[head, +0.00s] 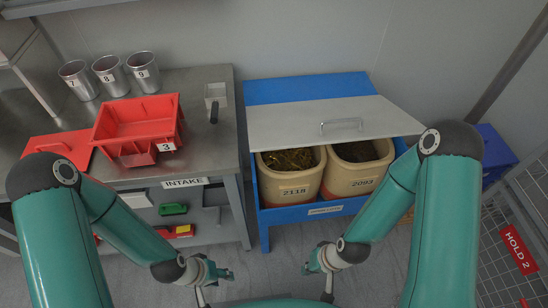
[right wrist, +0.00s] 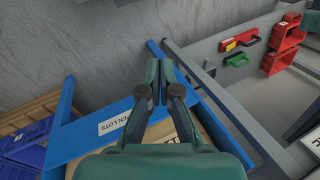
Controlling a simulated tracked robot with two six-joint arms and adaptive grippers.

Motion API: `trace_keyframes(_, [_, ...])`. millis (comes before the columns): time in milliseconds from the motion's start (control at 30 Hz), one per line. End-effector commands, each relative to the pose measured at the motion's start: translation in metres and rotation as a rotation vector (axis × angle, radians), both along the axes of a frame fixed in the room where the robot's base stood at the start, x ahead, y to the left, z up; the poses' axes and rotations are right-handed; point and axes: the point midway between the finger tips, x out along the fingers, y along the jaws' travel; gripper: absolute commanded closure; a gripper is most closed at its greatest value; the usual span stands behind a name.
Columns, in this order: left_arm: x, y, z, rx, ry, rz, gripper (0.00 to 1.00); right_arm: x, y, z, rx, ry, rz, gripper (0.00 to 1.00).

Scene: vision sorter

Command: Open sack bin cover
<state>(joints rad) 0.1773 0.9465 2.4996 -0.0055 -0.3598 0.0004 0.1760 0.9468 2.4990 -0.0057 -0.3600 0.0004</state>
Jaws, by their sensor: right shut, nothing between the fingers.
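The sack bin (head: 288,212) is a blue box with a flat grey cover (head: 290,122) carrying a bar handle (head: 341,125). The cover hides the rear part of the inside. Its front edge seems raised, and two tan sacks or tubs show below it, marked 2118 (head: 294,192) and 2093 (head: 363,185). My left gripper (head: 226,274) is in front of the bin, low and apart from it; its finger gap is unclear. My right gripper (head: 307,268) is also in front, away from the handle. In the right wrist view its fingers (right wrist: 158,72) are together and empty.
A blue crate (head: 494,150) and wire cage (head: 500,240) stand at the right. Floor in front is clear.

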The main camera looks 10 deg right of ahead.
Motion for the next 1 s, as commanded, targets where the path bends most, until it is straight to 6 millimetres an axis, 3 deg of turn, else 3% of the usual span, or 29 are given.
trace_keyframes(167, [0.0,0.0,-0.009,0.0,-0.001,-0.001,0.6,0.004,0.004,-0.004,0.006,-0.021,0.049,1.0])
trace_keyframes(267, [0.0,0.0,-0.027,0.0,-0.001,-0.001,0.6,0.012,0.003,-0.01,0.016,-0.071,0.181,1.0])
trace_keyframes(467, [0.0,0.0,-0.095,0.0,-0.001,-0.001,0.6,0.031,0.03,-0.026,0.003,-0.271,0.755,1.0])
trace_keyframes(633, [0.0,0.0,-0.166,0.0,0.0,0.0,0.6,0.05,0.045,-0.036,-0.144,-0.479,1.433,1.0])
trace_keyframes(833, [0.0,0.0,-0.246,0.0,-0.001,-0.001,0.6,0.091,0.045,-0.027,-0.569,-0.648,2.185,1.0])
trace_keyframes(1000, [0.001,0.0,-0.312,0.0,-0.001,-0.001,0.6,0.131,0.05,0.02,-1.167,-0.655,2.623,1.0])
